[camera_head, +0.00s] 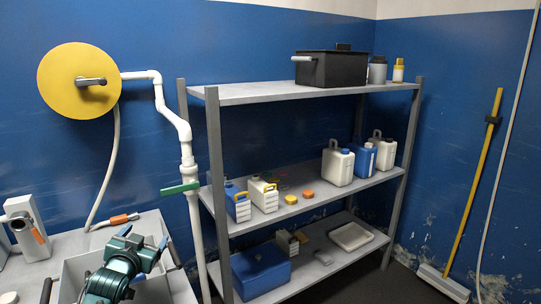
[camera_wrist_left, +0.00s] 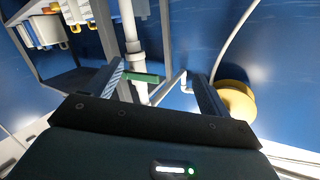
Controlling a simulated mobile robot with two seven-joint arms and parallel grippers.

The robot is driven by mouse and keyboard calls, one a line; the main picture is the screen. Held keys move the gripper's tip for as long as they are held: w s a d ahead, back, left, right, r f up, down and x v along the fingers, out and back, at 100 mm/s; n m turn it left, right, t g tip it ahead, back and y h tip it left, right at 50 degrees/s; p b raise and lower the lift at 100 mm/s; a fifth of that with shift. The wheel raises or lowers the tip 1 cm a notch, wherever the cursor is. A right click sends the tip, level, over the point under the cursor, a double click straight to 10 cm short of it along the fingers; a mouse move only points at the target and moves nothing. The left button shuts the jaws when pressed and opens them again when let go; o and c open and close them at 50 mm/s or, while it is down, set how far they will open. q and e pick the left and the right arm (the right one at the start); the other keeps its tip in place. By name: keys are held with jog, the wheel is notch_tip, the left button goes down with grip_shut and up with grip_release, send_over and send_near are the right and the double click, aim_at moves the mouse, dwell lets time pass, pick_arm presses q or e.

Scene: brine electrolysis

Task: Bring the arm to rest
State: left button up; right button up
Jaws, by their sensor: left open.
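My left gripper (camera_head: 148,242) is at the lower left of the head view, above the grey sink or bench, with its teal arm below it. In the left wrist view its two fingers (camera_wrist_left: 162,88) stand wide apart with nothing between them. Beyond the fingers, the white pipe (camera_wrist_left: 135,50) and its green valve handle (camera_wrist_left: 140,78) show in the background, apart from the gripper. My right gripper is in neither view.
A grey shelf rack (camera_head: 213,150) with jugs, caps and a blue box (camera_head: 260,268) stands right of the white pipe (camera_head: 187,150) with its green handle (camera_head: 180,188). A yellow wheel disc (camera_head: 62,82) is on the wall. A yellow-handled broom (camera_head: 473,190) leans at right.

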pick_arm(q)
jog(key=s+d+f+g+h, duration=0.2)
jog(key=s+d+f, duration=0.5)
jog(key=s+f, duration=0.35)
jog(key=s+d+f+g+h, duration=0.1)
jog(key=s+d+f, duration=0.2)
jog(key=s, duration=0.5)
jog(key=s+d+f+g, duration=0.1)
jog(key=s+d+f, duration=0.2)
jog(key=s, duration=0.6)
jog(key=s+d+f+g+h, duration=0.1)
jog(key=s+d+f, duration=0.2)
jog(key=s, duration=0.6)
jog(key=shift+d+f+g+h, duration=0.3)
jog(key=shift+d+g, duration=0.1)
jog(key=shift+d, duration=0.65)
